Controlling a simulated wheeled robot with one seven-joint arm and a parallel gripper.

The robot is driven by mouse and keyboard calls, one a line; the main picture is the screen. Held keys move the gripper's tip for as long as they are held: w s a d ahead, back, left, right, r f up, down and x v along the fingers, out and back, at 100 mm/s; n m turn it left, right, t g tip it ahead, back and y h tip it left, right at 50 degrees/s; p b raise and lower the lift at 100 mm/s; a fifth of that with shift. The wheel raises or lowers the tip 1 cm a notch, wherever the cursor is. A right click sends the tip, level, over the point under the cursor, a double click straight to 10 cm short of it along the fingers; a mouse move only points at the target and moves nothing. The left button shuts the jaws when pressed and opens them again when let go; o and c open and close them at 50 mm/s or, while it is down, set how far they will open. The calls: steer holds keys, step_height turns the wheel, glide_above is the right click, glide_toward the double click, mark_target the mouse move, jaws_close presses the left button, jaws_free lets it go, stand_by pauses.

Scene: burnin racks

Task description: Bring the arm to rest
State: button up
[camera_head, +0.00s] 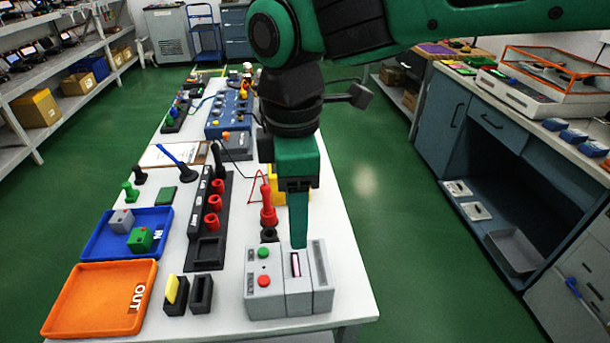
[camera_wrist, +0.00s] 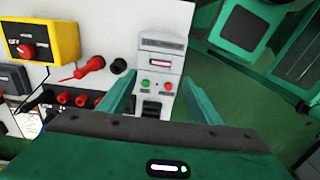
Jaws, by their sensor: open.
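My arm reaches in from the top right of the head view, and my green gripper (camera_head: 298,220) points down over the near end of the white table (camera_head: 218,330). In the wrist view my gripper (camera_wrist: 158,100) shows its two green fingers apart with nothing between them. Below and beyond the fingertips is a grey device (camera_head: 265,302) with a green button, a red button and a slot holding a pale pink strip. The device also shows in the wrist view (camera_wrist: 160,45). I cannot tell how far the fingertips are above it.
Left of the device are an orange OUT tray (camera_head: 75,325), a blue IN tray (camera_head: 100,250) with grey and green blocks, and a black rack (camera_head: 205,253) with red pieces. Green floor is clear right of the table.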

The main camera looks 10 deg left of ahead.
steer(key=w+d+f+m, duration=0.15)
steer(key=d+m, duration=0.25)
steer(key=d, duration=0.5)
steer(key=w+d+m, duration=0.3)
steer(key=d+m, duration=0.2)
steer(key=d, duration=0.5)
steer(key=w+d+f+m, duration=0.15)
steer(key=d+m, duration=0.25)
steer(key=d, duration=0.5)
steer(key=s+d+f+m, duration=0.2)
steer(key=s+d+m, duration=0.4)
steer(key=d, duration=0.3)
steer(key=s+d+f+m, duration=0.3)
steer(key=s+d+m, duration=0.4)
steer(key=d+m, duration=0.1)
steer(key=shift+d, duration=0.75)
steer(key=shift+w+f, duration=0.1)
steer(key=shift+f, duration=0.05)
steer(key=shift+w+f, duration=0.2)
steer(key=shift+w, duration=0.3)
